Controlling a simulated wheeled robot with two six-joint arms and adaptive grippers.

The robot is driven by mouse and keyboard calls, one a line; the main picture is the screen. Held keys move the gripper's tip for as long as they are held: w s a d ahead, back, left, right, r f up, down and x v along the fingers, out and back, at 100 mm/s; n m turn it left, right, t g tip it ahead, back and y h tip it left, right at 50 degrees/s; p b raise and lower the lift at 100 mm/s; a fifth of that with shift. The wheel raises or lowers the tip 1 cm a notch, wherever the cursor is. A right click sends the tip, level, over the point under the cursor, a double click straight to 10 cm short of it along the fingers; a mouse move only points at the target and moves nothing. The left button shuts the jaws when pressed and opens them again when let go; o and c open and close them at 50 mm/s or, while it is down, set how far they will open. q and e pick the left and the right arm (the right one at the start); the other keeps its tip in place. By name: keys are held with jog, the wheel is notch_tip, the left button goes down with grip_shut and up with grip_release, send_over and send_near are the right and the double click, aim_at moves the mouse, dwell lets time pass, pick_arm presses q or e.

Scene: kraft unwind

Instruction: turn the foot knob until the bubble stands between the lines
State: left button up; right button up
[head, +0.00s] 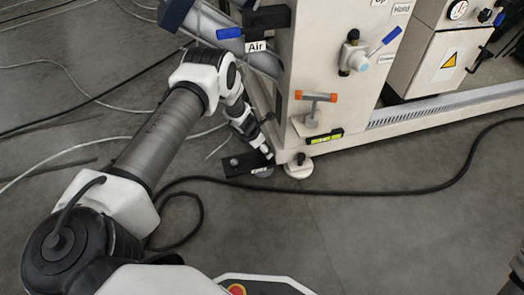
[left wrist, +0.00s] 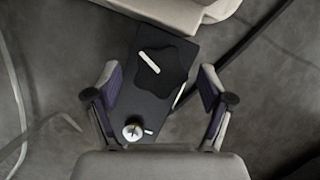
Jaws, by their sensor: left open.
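The foot knob (left wrist: 163,70) is a dark lobed knob with a white stripe, on a black plate (left wrist: 150,112) in the left wrist view. The plate's end also shows in the head view (head: 236,169), low beside the machine's corner. My left gripper (left wrist: 158,72) is open, its fingers on either side of the knob with gaps showing; I cannot tell its height over it. In the head view the gripper (head: 266,152) hides the knob. The spirit level (head: 324,136), yellow-green with black ends, lies on the frame ledge; its bubble is too small to read. My right gripper is out of view.
A silver bolt (left wrist: 133,129) stands on the plate. A pale round foot (head: 298,170) is beside it. An orange-ended T-handle (head: 315,97) rises behind the level. A black cable (head: 400,190) crosses the floor. The Air valve's blue handle (head: 229,33) sits above.

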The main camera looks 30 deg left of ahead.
pick_arm(q)
jog(key=shift+f, duration=0.1)
jog(key=c, duration=1.2)
jog(key=shift+o, duration=0.2)
jog(key=m+b, duration=0.1)
jog(key=m+h, duration=0.1)
jog(key=m, duration=0.1)
jog(key=shift+w+f+m+g+b, duration=0.2)
jog(key=shift+m+g+b, duration=0.1)
jog(key=shift+b, duration=0.1)
jog(key=shift+r+m+h, duration=0.15)
jog(key=shift+m+h, duration=0.15)
jog(key=shift+m, duration=0.4)
jog(key=o, duration=1.2)
jog(key=shift+s, duration=0.1)
jog(key=shift+c, duration=0.2)
jog(key=shift+g, duration=0.3)
jog(key=v, duration=1.2)
